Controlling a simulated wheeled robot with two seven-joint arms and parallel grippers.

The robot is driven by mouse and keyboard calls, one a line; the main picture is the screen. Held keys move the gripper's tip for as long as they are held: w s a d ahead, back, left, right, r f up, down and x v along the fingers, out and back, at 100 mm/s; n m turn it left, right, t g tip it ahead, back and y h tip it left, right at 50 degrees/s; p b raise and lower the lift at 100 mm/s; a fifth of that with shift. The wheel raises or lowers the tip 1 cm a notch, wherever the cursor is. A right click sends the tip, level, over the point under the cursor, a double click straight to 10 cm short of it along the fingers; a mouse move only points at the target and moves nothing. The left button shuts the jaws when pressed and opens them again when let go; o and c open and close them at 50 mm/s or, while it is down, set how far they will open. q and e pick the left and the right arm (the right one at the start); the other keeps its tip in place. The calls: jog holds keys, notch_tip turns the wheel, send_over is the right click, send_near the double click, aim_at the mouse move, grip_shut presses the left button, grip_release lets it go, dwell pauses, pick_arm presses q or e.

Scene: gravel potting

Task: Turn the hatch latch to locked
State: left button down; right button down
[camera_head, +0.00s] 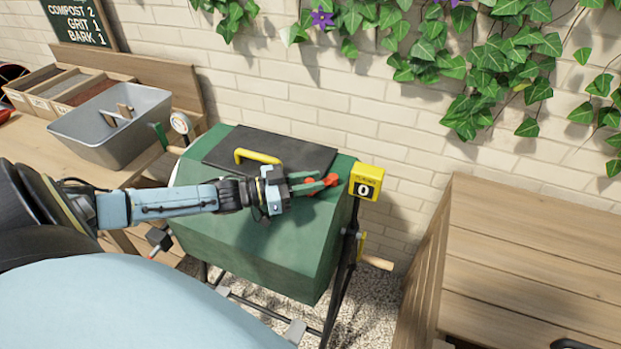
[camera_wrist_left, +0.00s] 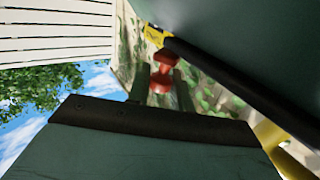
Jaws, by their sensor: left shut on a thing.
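The green composter drum (camera_head: 245,235) stands on a dark frame, with a dark hatch (camera_head: 290,153) and a yellow handle (camera_head: 257,155) on its top. The red hatch latch (camera_head: 310,187) is at the hatch's right end. My left gripper (camera_head: 325,184) reaches across the drum and is shut on the latch. In the left wrist view the red latch (camera_wrist_left: 161,74) sits between the two fingers (camera_wrist_left: 162,84). The fingers hide part of it, and I cannot tell whether it stands at locked. My right gripper is not in view.
A yellow counter (camera_head: 366,182) reading 0 stands at the drum's right end, above a crank with a wooden handle (camera_head: 377,263). A grey tub (camera_head: 110,125) is on the bench at left. A wooden box (camera_head: 530,250) stands at right. Brick wall is behind.

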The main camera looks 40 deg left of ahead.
pick_arm(q)
jog(key=c, duration=1.3)
grip_release()
jog(key=shift+a, duration=0.1)
jog(key=p+v, duration=0.1)
jog(key=v, duration=1.2)
jog(key=shift+s+a, duration=0.1)
jog(key=shift+s, duration=0.05)
jog(key=shift+c, duration=0.4)
